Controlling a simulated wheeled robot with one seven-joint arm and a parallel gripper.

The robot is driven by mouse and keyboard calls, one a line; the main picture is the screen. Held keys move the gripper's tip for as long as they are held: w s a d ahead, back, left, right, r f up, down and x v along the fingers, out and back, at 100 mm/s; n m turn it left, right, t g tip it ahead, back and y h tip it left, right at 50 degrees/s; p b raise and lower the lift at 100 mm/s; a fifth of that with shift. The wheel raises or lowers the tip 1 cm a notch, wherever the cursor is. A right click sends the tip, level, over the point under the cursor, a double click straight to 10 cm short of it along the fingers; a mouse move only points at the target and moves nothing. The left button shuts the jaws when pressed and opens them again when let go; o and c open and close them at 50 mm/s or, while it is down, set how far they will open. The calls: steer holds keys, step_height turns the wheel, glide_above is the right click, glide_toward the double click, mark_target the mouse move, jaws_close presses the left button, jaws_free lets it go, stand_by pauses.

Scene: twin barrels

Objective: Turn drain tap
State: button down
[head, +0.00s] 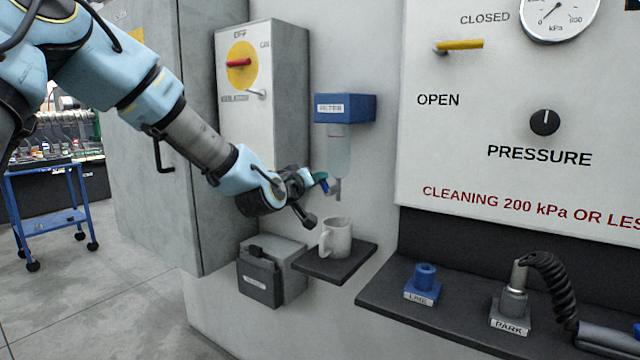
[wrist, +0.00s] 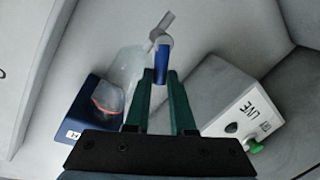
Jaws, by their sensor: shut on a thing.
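A clear filter bowl (head: 338,150) hangs under a blue filter head (head: 345,107) on the wall. A small grey drain tap (head: 335,190) is at its bottom end. The tap also shows in the wrist view (wrist: 160,38), with its blue handle (wrist: 161,62) pointing toward my gripper. My gripper (wrist: 161,78) has its green fingers shut on the blue handle, one on each side. In the head view, my gripper (head: 321,178) reaches the tap from the left. A white mug (head: 338,240) stands upright on a small dark shelf (head: 322,267) below the tap.
A grey box with a red switch (head: 238,63) and a tall grey cabinet stand to the left. A lower box (head: 260,283) is left of the shelf. A panel with a yellow lever (head: 462,45) and a ledge with a blue LINE fitting (head: 424,280) are to the right.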

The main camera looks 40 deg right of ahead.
steer(key=shift+w+a+f+n+g+b, duration=0.15)
steer(key=shift+w+f+n+g, duration=0.3)
steer(key=shift+n, duration=1.1)
steer(key=shift+w+f+n+g+b, duration=0.15)
steer(key=shift+w+f+n+g, duration=0.3)
steer(key=shift+n, duration=1.05)
steer(key=shift+w+a+f+n+g+b, duration=0.15)
steer(key=shift+f+n+g, duration=0.45)
steer(key=shift+n, duration=0.95)
steer(key=shift+f, duration=0.15)
steer(key=c, duration=0.8)
jaws_free()
steer(key=shift+o, duration=0.2)
steer(key=b+v, duration=0.1)
steer(key=v, duration=0.9)
steer(key=shift+s+a+b, duration=0.15)
steer(key=shift+a+b, duration=0.15)
steer(key=shift+a, duration=0.05)
